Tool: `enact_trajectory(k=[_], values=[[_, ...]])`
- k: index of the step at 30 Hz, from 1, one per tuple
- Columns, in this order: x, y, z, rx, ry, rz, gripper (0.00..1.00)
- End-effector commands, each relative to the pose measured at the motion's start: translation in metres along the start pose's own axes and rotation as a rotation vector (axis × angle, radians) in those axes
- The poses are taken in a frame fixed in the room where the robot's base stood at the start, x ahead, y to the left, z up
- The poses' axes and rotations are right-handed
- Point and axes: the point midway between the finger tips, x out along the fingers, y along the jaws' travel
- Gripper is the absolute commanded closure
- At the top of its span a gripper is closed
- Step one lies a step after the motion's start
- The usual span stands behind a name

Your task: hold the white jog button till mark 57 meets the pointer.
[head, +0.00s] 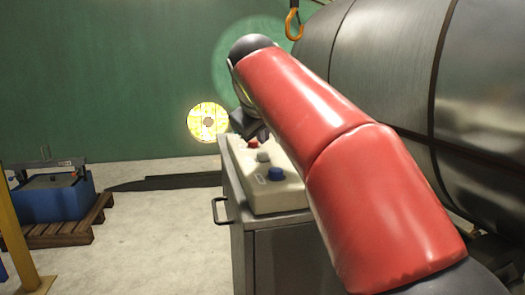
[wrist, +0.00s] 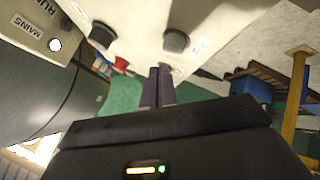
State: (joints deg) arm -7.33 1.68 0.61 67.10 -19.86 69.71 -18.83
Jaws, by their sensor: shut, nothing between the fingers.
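The white jog button (head: 263,157) stands on a cream control box (head: 280,197), between a red button (head: 252,143) and a blue button (head: 276,174) in the head view. My gripper (head: 253,128) is dark, partly hidden by my red arm, and hangs over the far end of the box near the red button. In the wrist view my gripper (wrist: 158,84) has its two fingers shut together and empty. I cannot tell whether the tips touch anything. I cannot make out mark 57 or the pointer in either view.
The box sits on a grey cabinet (head: 272,255) with a handle. A large banded steel cylinder (head: 390,60) fills the right. An orange hook (head: 293,24) hangs above. The wrist view shows dark knobs (wrist: 178,41) and a MAINS label (wrist: 29,25).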

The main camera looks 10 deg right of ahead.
Motion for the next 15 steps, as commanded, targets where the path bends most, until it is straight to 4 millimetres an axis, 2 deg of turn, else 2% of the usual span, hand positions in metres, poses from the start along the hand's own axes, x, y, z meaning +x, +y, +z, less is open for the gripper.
enact_trajectory(k=[9,15], values=[[-0.025,0.018,-0.018,0.000,0.000,0.000,1.00],[-0.034,0.025,-0.024,0.000,0.000,0.000,1.00]])
